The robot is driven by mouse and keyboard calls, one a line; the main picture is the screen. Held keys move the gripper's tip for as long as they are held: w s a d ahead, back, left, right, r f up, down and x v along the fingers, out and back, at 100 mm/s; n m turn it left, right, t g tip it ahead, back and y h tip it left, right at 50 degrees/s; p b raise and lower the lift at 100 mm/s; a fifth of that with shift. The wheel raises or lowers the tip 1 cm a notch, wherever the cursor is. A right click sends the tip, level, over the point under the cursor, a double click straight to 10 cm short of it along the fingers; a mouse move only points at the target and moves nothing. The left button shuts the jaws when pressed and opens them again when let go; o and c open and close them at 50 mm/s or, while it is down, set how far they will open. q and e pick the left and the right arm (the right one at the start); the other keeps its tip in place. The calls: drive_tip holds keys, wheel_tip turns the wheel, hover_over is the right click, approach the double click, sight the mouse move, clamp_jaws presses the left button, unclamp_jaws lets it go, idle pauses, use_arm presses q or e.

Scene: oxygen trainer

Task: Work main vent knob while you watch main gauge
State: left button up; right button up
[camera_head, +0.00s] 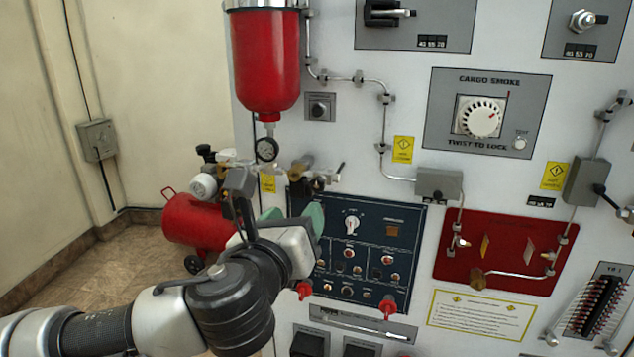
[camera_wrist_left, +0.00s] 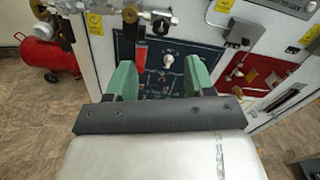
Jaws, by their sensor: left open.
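A small round dial gauge (camera_head: 267,149) hangs under the red cylinder (camera_head: 265,60); its reading is too small to tell. Below it, a row of valves with a brass body (camera_head: 301,168) runs along the panel; it also shows at the top of the left wrist view (camera_wrist_left: 150,14). No label shows which part is the main vent knob. My left gripper (camera_head: 292,218) is open, with its green fingers in front of the dark blue control panel (camera_head: 390,225), below the valves. In the left wrist view the fingers (camera_wrist_left: 160,80) stand apart with nothing held between them. My right gripper is not in view.
The dark blue panel carries a white selector knob (camera_head: 351,224) and several small knobs. A red panel (camera_head: 505,252) with piping lies to the right. A red compressor tank (camera_head: 200,220) stands on the floor behind my left arm. The floor at left is clear.

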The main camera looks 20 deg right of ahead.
sight(318, 187)
use_arm(q)
drive_tip(key=p+x, duration=0.2)
drive_tip(key=x, duration=0.8)
drive_tip(key=shift+w+d+p, duration=0.25)
drive_tip(key=shift+d+p, duration=0.05)
drive_tip(key=shift+p, duration=0.1)
drive_tip(key=shift+c, duration=0.4)
drive_tip(key=c, duration=0.8)
drive_tip(key=shift+c, duration=0.2)
drive_tip(key=shift+n, duration=0.3)
drive_tip(key=n, duration=0.3)
drive_tip(key=shift+n+b, duration=0.35)
drive_tip(key=shift+n, duration=0.05)
drive_tip(key=n, duration=0.5)
drive_tip(key=shift+r+n, duration=0.15)
drive_tip(key=shift+n, duration=0.25)
